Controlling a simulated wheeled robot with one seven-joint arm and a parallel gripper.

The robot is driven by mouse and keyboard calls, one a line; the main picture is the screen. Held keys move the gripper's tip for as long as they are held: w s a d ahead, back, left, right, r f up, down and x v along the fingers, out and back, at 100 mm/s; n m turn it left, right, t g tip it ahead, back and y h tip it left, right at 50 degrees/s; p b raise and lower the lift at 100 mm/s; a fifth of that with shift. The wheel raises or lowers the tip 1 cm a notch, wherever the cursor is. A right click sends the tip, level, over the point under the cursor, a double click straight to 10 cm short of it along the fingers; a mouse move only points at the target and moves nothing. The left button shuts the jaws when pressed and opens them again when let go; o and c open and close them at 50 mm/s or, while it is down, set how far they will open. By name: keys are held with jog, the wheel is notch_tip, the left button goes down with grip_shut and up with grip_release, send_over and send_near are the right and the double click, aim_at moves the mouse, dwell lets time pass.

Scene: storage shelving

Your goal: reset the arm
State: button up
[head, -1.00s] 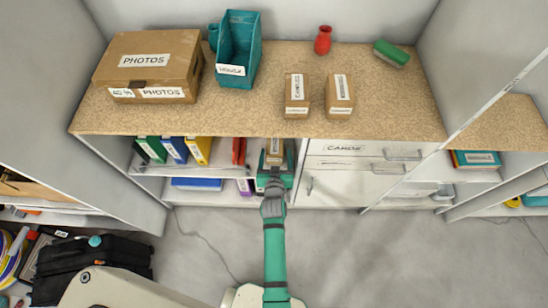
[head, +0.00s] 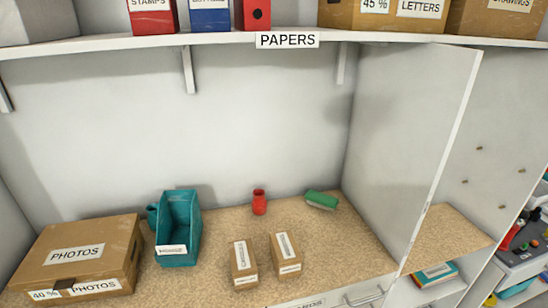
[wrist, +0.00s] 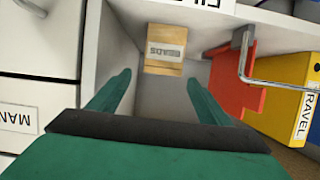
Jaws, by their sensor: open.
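My gripper (wrist: 158,88) shows in the wrist view with its two green fingers spread apart and nothing between them. A small tan box labelled BEADS (wrist: 165,50) sits in the white shelf compartment beyond the fingertips, apart from them. The head view now looks higher, and neither my arm nor my gripper shows in it.
White drawers (wrist: 40,60) are on the left. In the head view, boxes stand on the tan counter (head: 335,255) below the PAPERS shelf (head: 220,38).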

jog(key=s+d+r, duration=0.1)
jog(key=s+d, duration=0.6)
jog(key=s, duration=0.4)
jog(key=s+d+r+m+t+h, duration=0.1)
jog(key=s+d+r+h, duration=0.1)
jog(key=s+r, duration=0.7)
jog(key=s+d+r+m+t+h, duration=0.1)
jog(key=s+d+r+m, duration=0.1)
jog(key=s+d+r, duration=0.3)
jog(key=s+r, duration=0.4)
jog(key=s, duration=0.4)
jog(key=shift+r+h, duration=0.3)
jog(key=shift+h, duration=0.1)
